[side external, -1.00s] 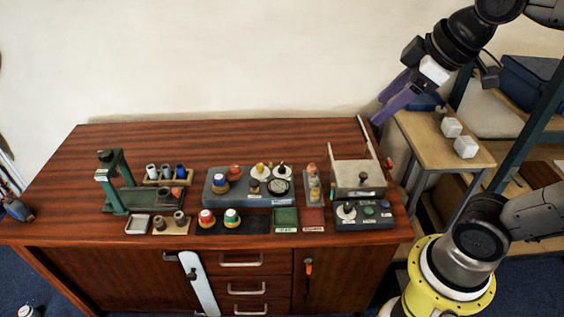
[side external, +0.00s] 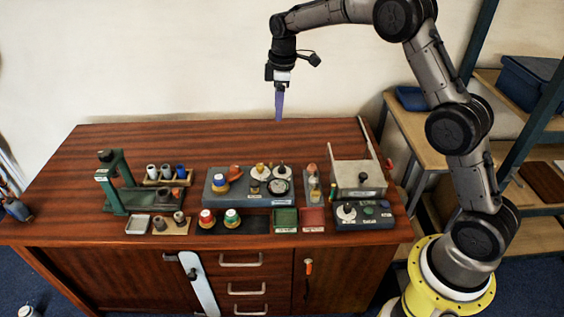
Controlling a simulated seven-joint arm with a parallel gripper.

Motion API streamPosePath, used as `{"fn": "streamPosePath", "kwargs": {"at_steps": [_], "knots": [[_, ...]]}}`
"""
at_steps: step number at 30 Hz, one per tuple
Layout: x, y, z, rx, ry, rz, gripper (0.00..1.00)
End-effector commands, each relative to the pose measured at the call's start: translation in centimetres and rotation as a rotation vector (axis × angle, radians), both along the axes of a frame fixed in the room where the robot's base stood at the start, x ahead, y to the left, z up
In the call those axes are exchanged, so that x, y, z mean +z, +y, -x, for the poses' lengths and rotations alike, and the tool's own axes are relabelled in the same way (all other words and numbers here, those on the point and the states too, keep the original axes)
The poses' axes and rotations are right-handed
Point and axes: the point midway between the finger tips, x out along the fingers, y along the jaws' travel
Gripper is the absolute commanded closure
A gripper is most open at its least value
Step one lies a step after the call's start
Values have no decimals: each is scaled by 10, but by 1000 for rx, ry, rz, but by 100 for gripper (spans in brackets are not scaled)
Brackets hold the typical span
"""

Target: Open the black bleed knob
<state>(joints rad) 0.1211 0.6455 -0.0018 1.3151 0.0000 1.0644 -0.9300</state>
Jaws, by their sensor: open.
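A grey manifold block (side external: 211,197) stands in the middle of the table. A small black knob (side external: 281,170) on a white disc sits at its back right, beside a yellow knob (side external: 260,168) on a similar disc. Another dark knob on a white dial (side external: 347,211) sits on the dark control box at right; labels are too small to tell which is the bleed knob. My gripper (side external: 279,118) has purple fingers pointing down, high above the back of the table and apart from everything. Its fingers overlap in this view, and it is open and empty.
A dial gauge (side external: 278,187) sits on the block near the black knob. A grey box (side external: 358,180) with a tall upright rod stands at right. A green press stand (side external: 112,188) is at left. Capped bottles (side external: 207,218) stand in front. The back table strip is clear.

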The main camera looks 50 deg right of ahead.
Motion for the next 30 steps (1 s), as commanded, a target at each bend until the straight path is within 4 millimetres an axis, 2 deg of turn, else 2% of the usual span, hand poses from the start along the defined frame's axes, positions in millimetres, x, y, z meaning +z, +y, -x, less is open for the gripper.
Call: {"fn": "streamPosePath", "kwargs": {"at_steps": [1,3,6,14,30], "knots": [[-22,-4,-3,-7,30,-4,40],[-44,-7,-4,-13,65,-8,40],[-65,-9,0,-18,103,-14,40],[-92,-11,3,-23,122,-17,40],[-190,-11,3,-23,120,-16,40]]}}
